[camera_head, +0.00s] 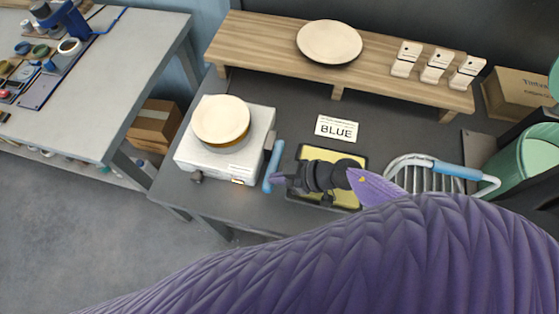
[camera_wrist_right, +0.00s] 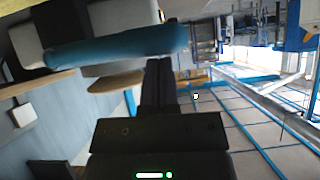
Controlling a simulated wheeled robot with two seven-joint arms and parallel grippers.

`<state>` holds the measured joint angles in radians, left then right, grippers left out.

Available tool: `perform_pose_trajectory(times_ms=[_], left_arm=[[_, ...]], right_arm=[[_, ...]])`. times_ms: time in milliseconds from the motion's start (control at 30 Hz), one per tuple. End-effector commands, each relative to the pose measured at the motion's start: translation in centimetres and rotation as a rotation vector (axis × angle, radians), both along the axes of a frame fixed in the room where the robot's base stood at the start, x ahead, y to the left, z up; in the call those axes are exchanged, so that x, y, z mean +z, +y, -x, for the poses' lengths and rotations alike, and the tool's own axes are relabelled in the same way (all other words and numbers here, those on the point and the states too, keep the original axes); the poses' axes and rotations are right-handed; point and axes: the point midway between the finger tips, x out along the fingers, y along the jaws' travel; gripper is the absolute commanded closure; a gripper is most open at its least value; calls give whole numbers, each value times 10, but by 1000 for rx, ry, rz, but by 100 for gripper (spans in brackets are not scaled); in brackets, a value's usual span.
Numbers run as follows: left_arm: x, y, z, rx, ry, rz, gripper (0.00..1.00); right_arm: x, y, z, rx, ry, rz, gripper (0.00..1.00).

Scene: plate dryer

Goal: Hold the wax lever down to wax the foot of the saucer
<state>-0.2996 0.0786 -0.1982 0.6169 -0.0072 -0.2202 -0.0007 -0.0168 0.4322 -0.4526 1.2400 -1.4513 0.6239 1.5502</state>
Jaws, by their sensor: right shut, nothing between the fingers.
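A cream saucer (camera_head: 221,118) sits on top of a white box-shaped waxing machine (camera_head: 240,160), over a brown-yellow round part. The wax lever (camera_head: 273,166), with a blue grip, stands out at the machine's right side. My right gripper (camera_head: 279,180) is shut and empty, close beside the lower end of the blue grip. In the right wrist view the blue lever grip (camera_wrist_right: 115,47) lies across the picture, just beyond the tips of my closed fingers (camera_wrist_right: 157,65). I cannot tell whether they touch it. My left gripper is not in view.
A yellow pad in a black tray (camera_head: 310,152) lies under my right wrist, with a BLUE card (camera_head: 336,129) behind it. A wire rack (camera_head: 430,170) and green bucket (camera_head: 530,155) stand right. A wooden shelf (camera_head: 270,48) at the back holds another saucer (camera_head: 330,41).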

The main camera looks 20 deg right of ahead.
Motion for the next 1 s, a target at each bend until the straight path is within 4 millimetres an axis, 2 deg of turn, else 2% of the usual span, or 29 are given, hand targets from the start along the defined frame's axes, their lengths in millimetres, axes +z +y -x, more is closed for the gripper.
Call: perform_pose_trajectory(times_ms=[400,1000], left_arm=[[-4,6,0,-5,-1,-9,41],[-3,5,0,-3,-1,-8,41]], right_arm=[[-20,3,4,2,4,-3,100],[-20,3,4,2,4,-4,100]])
